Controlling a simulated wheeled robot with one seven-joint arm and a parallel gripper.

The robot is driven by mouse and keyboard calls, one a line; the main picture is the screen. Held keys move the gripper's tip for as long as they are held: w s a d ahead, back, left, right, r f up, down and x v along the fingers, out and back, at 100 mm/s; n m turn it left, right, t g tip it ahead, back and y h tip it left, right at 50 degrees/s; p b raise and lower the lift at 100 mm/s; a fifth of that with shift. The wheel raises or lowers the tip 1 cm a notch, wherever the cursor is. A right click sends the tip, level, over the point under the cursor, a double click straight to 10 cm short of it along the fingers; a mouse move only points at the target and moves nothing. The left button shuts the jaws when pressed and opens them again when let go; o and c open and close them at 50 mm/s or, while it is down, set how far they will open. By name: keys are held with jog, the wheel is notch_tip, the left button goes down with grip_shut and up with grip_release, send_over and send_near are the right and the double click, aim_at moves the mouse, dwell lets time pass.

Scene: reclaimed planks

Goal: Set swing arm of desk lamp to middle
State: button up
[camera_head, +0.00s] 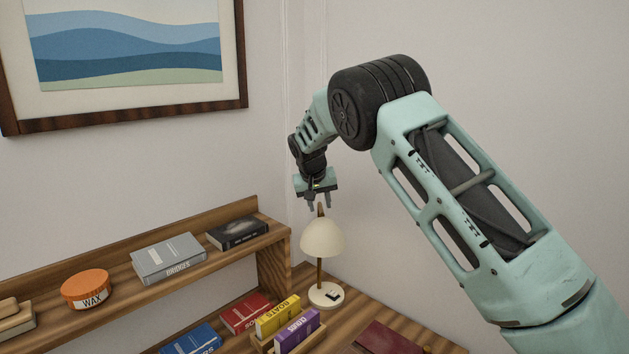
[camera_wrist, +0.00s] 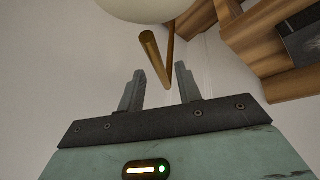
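The desk lamp stands on the desk in the corner, with a cream dome shade (camera_head: 322,238), a brass stem and a round pale base (camera_head: 325,294). A short brass piece sticks up above the shade. My gripper (camera_head: 320,207) points down just above the shade, around or near that piece; the head view does not settle which. In the wrist view my gripper (camera_wrist: 160,78) has its two fingers apart with nothing clasped. A brass rod (camera_wrist: 154,58) reaches toward the gap between the fingertips, and the shade (camera_wrist: 143,8) shows at the top edge.
A wooden shelf (camera_head: 128,270) on the left holds an orange wax tin (camera_head: 86,288), a grey book (camera_head: 169,259) and a black book (camera_head: 237,233). Several books lie or stand on the desk before the lamp. A framed picture (camera_head: 128,45) hangs on the wall.

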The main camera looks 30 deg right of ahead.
jog(key=b+v, duration=0.3)
jog(key=v, duration=1.2)
jog(key=shift+r, duration=0.35)
jog(key=shift+s, duration=0.1)
